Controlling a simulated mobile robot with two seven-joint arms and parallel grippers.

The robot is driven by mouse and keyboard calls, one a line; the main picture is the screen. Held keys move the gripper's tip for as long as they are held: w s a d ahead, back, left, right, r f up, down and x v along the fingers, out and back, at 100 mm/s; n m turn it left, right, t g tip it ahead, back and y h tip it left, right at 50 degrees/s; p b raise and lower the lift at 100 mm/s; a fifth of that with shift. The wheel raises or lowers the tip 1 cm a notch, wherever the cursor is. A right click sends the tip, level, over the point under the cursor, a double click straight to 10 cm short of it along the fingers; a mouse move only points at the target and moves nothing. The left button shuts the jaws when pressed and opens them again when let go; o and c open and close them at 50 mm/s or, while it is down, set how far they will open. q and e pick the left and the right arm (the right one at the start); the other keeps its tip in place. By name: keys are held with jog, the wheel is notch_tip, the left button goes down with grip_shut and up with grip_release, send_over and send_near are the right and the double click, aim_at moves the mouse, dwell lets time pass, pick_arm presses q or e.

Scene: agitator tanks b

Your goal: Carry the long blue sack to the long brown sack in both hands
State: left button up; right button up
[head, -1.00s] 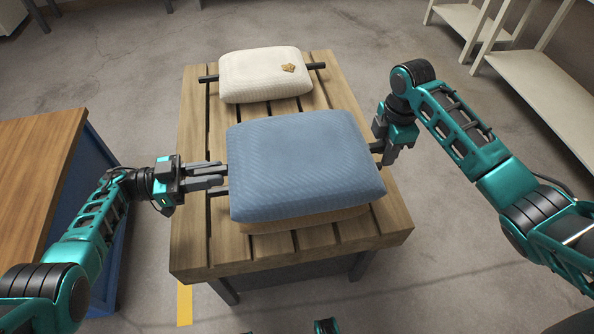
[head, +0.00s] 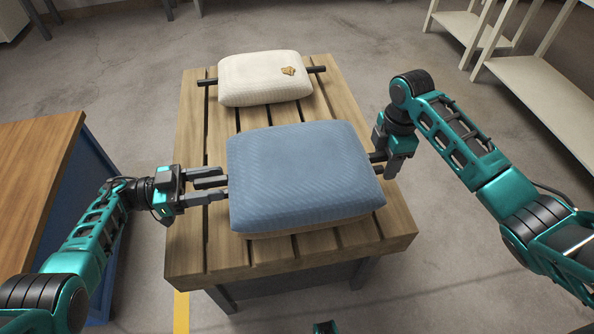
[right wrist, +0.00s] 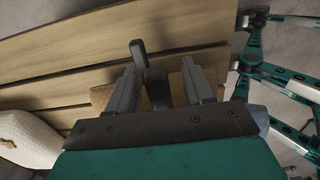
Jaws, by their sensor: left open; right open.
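The long blue sack (head: 300,175) lies level on top of the long brown sack (head: 320,225), which shows as a thin strip under its front edge. Both are on the slatted wooden table (head: 200,255). My left gripper (head: 224,184) is open at the blue sack's left end, fingers pointing at it; a bar there is hidden. My right gripper (head: 384,166) is open at the right end, beside a dark bar end (head: 377,157). In the right wrist view a dark bar (right wrist: 157,90) lies between the spread fingers, with brown sack (right wrist: 100,95) behind them.
A white sack (head: 262,80) with a tan mark lies on a dark bar (head: 318,69) at the table's far end. A wood-topped blue cabinet (head: 40,150) stands left. Pale shelves (head: 540,85) stand at right. Floor is clear between table and shelves.

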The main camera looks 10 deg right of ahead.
pick_arm(q)
jog(key=shift+a, duration=0.1)
jog(key=a, duration=0.7)
jog(key=shift+a, duration=0.15)
pick_arm(e)
notch_tip(320, 180, up, 12)
jog(key=shift+r, duration=0.1)
pick_arm(q)
jog(key=o, duration=0.8)
jog(key=shift+o, duration=0.2)
jog(key=shift+a, duration=0.15)
pick_arm(e)
jog(key=shift+f, duration=0.2)
